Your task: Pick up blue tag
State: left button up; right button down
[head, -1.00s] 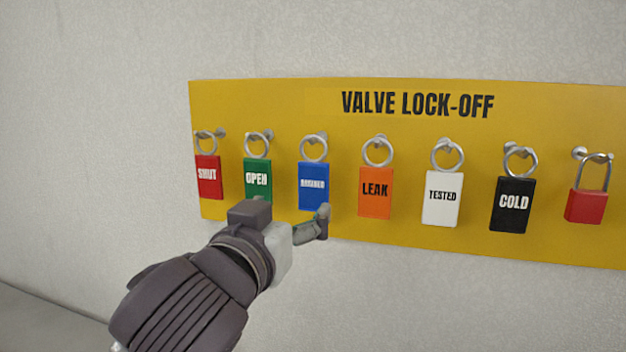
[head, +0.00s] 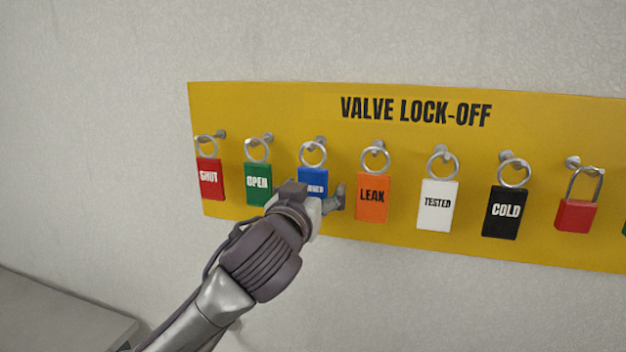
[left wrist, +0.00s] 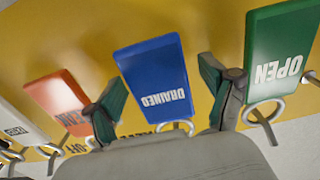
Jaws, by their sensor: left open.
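The blue tag (head: 312,178) hangs by its ring from a peg on the yellow board, and my left gripper covers its lower part in the head view. In the left wrist view the blue tag (left wrist: 155,78) reads "DRAINED" and appears upside down. My left gripper (head: 325,199) is open at the tag. In the left wrist view its two fingers (left wrist: 164,100) stand on either side of the blue tag, with a gap visible on each side. My right gripper is not in view.
The yellow "VALVE LOCK-OFF" board (head: 270,110) is on a pale wall. The green OPEN tag (head: 258,184) hangs close on the left, the orange LEAK tag (head: 372,197) close on the right. Farther out are red, white and black tags and a red padlock (head: 577,215).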

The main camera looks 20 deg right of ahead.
pick_arm(q)
jog(key=shift+c, duration=0.3)
jog(key=c, duration=1.2)
jog(key=shift+o, duration=0.2)
jog(key=shift+r, duration=0.15)
jog(key=shift+r+b, duration=0.2)
jog(key=shift+b, duration=0.15)
jog(key=shift+s+r+b, duration=0.1)
jog(key=shift+r+b, duration=0.25)
jog(key=shift+r, duration=0.1)
jog(key=b+v, duration=0.6)
jog(key=v, duration=1.2)
jog(key=shift+x, duration=1.25)
